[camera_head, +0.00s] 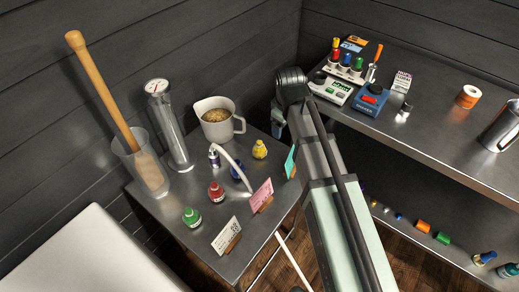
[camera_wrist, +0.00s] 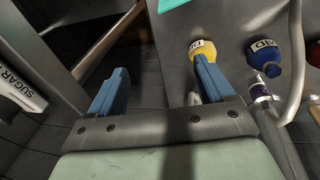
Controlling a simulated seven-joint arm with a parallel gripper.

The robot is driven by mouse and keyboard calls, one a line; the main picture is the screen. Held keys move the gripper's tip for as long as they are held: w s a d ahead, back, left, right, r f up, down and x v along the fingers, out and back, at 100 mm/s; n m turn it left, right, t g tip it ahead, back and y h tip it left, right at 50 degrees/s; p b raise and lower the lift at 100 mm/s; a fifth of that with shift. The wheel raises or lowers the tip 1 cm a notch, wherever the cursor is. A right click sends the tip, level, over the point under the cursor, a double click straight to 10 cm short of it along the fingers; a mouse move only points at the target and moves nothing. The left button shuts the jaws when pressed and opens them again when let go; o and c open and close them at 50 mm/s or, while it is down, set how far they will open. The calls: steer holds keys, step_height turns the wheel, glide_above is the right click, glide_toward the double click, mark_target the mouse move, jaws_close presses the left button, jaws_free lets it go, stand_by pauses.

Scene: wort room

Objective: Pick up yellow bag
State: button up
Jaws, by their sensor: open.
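The yellow bag (camera_head: 260,149) is small and rounded, with a pale label. It stands on the metal table (camera_head: 176,217) near its back right, right of the beige jug. In the wrist view the yellow bag (camera_wrist: 203,46) is at the top, just beyond the tip of the right finger, which overlaps its lower edge. My gripper (camera_wrist: 161,75) has its two blue fingers apart, with nothing between them. The bag is not between the fingers; I cannot tell whether the right finger touches it. In the head view my arm hides most of the gripper.
Blue (camera_head: 237,171), red (camera_head: 216,192) and green (camera_head: 192,217) containers share the table with a white-spouted bottle (camera_head: 214,157) and the jug (camera_head: 217,129). Cards in holders, one pink (camera_head: 262,193), line the right edge. A shelf (camera_head: 433,123) stands right.

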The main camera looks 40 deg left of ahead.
steer(key=r+g+h, duration=0.1)
glide_above(259, 147)
steer(key=w, duration=0.2)
steer(key=shift+s+a+f+m+g, duration=0.15)
steer(key=shift+s+a+m+g, duration=0.1)
steer(key=shift+a+m+g, duration=0.2)
step_height(259, 147, down, 8)
steer(key=shift+f, duration=0.1)
steer(key=shift+s+a+f, duration=0.1)
steer(key=shift+f, duration=2.5)
steer(key=c, duration=1.2)
steer(key=shift+o, duration=0.2)
steer(key=shift+r, duration=0.15)
